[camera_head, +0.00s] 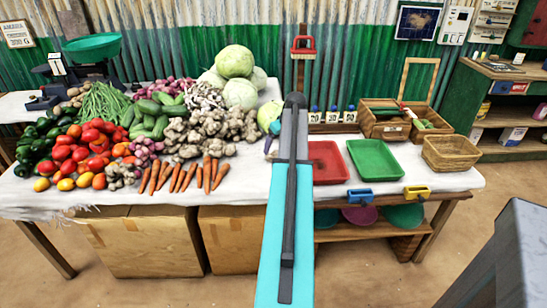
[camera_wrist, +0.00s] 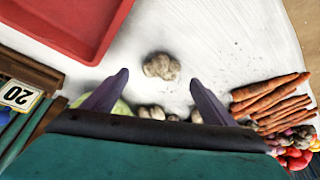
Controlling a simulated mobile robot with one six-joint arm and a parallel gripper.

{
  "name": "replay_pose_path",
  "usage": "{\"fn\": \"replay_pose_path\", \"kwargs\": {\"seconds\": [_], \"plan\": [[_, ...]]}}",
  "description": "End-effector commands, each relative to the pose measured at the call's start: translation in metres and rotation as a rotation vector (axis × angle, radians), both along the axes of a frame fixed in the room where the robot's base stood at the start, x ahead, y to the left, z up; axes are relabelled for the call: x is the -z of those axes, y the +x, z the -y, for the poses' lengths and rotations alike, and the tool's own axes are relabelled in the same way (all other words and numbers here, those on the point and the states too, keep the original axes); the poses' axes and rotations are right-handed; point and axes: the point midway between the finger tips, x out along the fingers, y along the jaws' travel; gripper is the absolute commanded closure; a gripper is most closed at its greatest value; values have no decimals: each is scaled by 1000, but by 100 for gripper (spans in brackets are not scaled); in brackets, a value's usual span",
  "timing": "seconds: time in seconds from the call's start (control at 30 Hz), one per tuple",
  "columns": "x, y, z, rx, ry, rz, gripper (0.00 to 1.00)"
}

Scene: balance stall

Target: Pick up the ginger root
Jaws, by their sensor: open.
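A single knobbly beige ginger root (camera_wrist: 160,66) lies alone on the white cloth in the wrist view. My gripper (camera_wrist: 158,79) is open above the cloth, its two purple-grey fingers apart on either side of the root in the picture; nothing is held. In the head view my arm covers the spot where the single root would show, and my gripper is mostly hidden behind the arm. A heap of similar ginger roots (camera_head: 209,128) lies left of my arm in the head view.
Carrots (camera_wrist: 271,100) lie right of the root in the wrist view. A red tray (camera_wrist: 65,22) is at upper left and also shows in the head view (camera_head: 327,163). A green tray (camera_head: 375,160) and a wicker basket (camera_head: 450,153) stand farther right. Cloth around the root is clear.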

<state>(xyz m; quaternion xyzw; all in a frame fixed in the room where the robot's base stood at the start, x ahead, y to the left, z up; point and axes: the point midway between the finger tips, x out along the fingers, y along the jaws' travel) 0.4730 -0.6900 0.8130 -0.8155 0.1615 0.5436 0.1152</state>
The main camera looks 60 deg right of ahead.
Motion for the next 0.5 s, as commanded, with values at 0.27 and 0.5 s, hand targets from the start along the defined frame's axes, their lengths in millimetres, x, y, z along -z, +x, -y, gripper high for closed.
{"fn": "replay_pose_path", "kwargs": {"seconds": [0.27, 0.5], "plan": [[8, 3, 1, 0, -1, 1, 21], [9, 3, 2, 1, 0, 0, 21]]}}
